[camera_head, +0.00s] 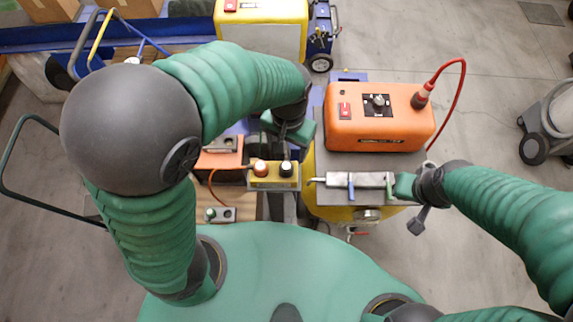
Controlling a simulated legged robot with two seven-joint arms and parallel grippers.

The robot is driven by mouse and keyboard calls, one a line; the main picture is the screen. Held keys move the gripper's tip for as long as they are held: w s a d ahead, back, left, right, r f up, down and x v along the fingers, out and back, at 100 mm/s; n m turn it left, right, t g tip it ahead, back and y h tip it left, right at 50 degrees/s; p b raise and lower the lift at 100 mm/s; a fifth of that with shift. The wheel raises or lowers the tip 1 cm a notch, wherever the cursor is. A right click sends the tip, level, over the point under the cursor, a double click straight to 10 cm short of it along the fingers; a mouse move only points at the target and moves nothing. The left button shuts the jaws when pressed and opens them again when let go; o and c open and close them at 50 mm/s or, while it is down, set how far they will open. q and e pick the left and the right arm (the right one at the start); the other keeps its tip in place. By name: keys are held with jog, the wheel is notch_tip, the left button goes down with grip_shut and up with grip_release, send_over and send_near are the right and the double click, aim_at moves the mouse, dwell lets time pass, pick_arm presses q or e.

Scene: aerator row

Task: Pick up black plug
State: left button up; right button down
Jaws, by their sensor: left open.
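The black plug (286,169) sits upright on a small yellow box (272,183), just right of an orange plug (261,168). My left gripper (285,148) is open and points down just behind the black plug, very close to it in the picture. I cannot tell whether it touches the plug, and its fingers are partly hidden by the wrist. My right gripper (402,186) is at the right end of a grey bar with blue and green parts (352,186). Whether its jaws are shut on the bar cannot be made out.
An orange machine (378,112) with a red cable stands behind the bar on a grey-topped yellow unit (325,207). A smaller orange box (219,157) and a small grey panel (222,215) are left of the yellow box. A yellow machine (260,27) stands at the back.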

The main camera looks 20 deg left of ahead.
aim_at(284, 166)
pick_arm(q)
jog(key=f, duration=0.8)
jog(key=shift+w+d+f, duration=0.1)
jog(key=shift+w+d, duration=0.05)
jog(key=shift+d, duration=0.1)
jog(key=f, duration=0.2)
jog(key=a+f, duration=0.1)
jog(key=f, duration=0.2)
jog(key=shift+w+a+f, duration=0.1)
jog(key=shift+a+f, duration=0.2)
jog(key=shift+d+f, duration=0.1)
jog(key=shift+d, duration=0.5)
jog(key=c, duration=0.3)
jog(key=shift+a, duration=0.3)
jog(key=c, duration=1)
grip_shut()
